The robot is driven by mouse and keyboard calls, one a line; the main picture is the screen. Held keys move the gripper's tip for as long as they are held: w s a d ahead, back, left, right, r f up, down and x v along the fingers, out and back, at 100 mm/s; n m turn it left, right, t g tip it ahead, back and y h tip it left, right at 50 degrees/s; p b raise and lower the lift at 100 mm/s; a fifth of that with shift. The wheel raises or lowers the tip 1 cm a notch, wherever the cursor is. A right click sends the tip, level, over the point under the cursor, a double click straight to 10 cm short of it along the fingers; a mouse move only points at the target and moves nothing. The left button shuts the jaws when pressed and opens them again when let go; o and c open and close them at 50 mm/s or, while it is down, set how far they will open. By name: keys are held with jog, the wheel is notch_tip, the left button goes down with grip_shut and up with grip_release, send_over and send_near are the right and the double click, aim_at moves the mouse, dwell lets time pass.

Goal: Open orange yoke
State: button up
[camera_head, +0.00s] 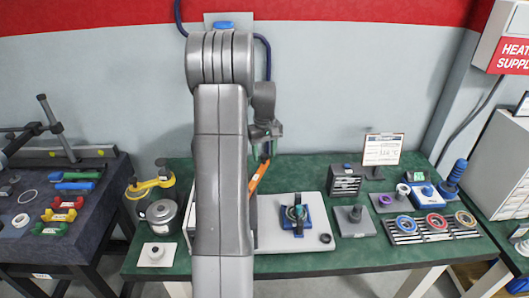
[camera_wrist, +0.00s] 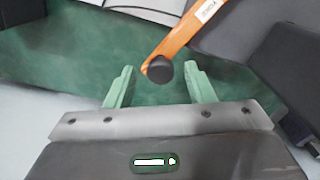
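The orange yoke (camera_head: 259,176) shows in the head view as a tilted orange bar just right of my arm; its lower end is hidden behind the arm. In the wrist view the yoke (camera_wrist: 187,32) runs from upper right down to a round black knob (camera_wrist: 160,70) at its near end, with a white label higher up. My gripper (camera_wrist: 161,78) is open, its two pale green fingers apart. In the picture the knob lies between the fingertips, with gaps on both sides and no visible contact.
The yoke is above a green bench (camera_head: 345,262). A white base plate (camera_head: 275,240) carries a blue fixture (camera_head: 296,215). A grey slotted block (camera_head: 345,181) stands to the right. A yellow-clamped pot (camera_head: 150,184) and a grey canister (camera_head: 161,215) stand left of my arm.

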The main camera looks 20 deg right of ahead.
notch_tip(320, 180, up, 14)
jog(key=b, duration=0.1)
dwell(0.6)
jog(key=shift+f, duration=0.15)
notch_tip(320, 180, down, 14)
jog(key=shift+r+p, duration=0.1)
jog(key=shift+p, duration=0.4)
dwell(0.3)
